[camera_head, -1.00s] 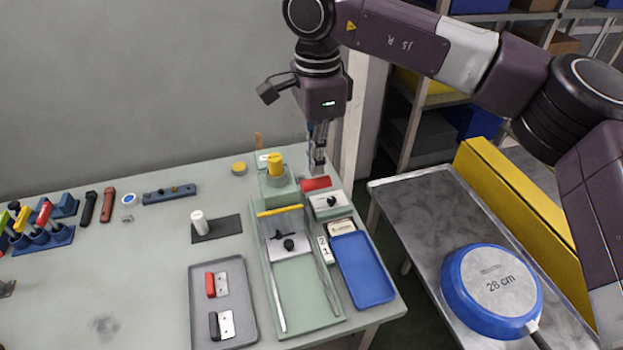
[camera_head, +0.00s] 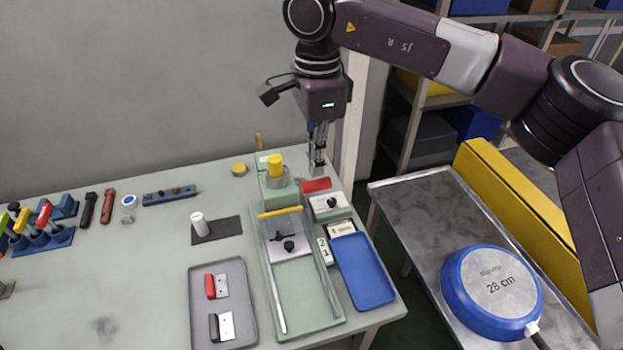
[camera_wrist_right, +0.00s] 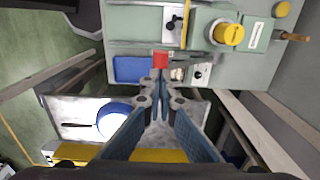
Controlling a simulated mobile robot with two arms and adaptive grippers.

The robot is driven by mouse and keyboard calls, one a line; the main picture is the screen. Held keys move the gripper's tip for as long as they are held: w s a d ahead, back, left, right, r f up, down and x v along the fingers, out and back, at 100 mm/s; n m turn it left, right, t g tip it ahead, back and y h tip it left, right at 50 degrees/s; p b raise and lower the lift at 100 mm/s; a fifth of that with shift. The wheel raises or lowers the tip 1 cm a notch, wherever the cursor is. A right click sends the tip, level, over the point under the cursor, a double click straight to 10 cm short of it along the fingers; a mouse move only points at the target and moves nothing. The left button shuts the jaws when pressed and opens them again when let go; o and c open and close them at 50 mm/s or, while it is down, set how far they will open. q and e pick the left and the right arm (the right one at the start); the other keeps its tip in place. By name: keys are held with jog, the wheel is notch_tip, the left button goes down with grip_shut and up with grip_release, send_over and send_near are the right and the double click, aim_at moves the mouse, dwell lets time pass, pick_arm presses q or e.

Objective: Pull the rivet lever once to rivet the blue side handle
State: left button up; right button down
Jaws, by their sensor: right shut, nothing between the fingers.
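A red grip (camera_head: 316,184), which looks like the lever's handle, lies beside the green press with a yellow cap (camera_head: 275,163). It also shows in the right wrist view (camera_wrist_right: 160,60), just beyond the fingertips. My right gripper (camera_head: 317,170) is shut and empty, pointing down close above the red grip; I cannot tell whether they touch. In the wrist view my right gripper (camera_wrist_right: 160,88) shows its fingers together. I cannot pick out a blue side handle with certainty. My left gripper is out of view.
A green slide fixture (camera_head: 312,300) stands in front of the press, with a blue tray (camera_head: 362,270) to its right. A grey tray (camera_head: 240,335) holds red and black handles.

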aim_at(318, 189)
jog(key=shift+s+d+f+b, duration=0.1)
jog(key=shift+s+f+b, duration=0.1)
jog(key=shift+f+b, duration=0.75)
jog(key=shift+s+d+f+b, duration=0.1)
jog(key=shift+s+f+b, duration=0.05)
jog(key=shift+f+b, duration=0.8)
jog(key=shift+s+f+b, duration=0.2)
jog(key=shift+f+b, duration=0.5)
jog(key=shift+f, duration=0.45)
jog(key=shift+s+d+f+b, duration=0.1)
jog(key=shift+s+f+b, duration=0.25)
jog(key=shift+f+b, duration=0.5)
jog(key=shift+s+d+f+b, duration=0.1)
jog(key=shift+s+f+b, duration=0.3)
jog(key=shift+f+b, duration=0.35)
jog(key=shift+s+d+f+b, duration=0.1)
jog(key=shift+s+f+b, duration=0.25)
jog(key=shift+f+b, duration=0.5)
jog(key=shift+f, duration=0.1)
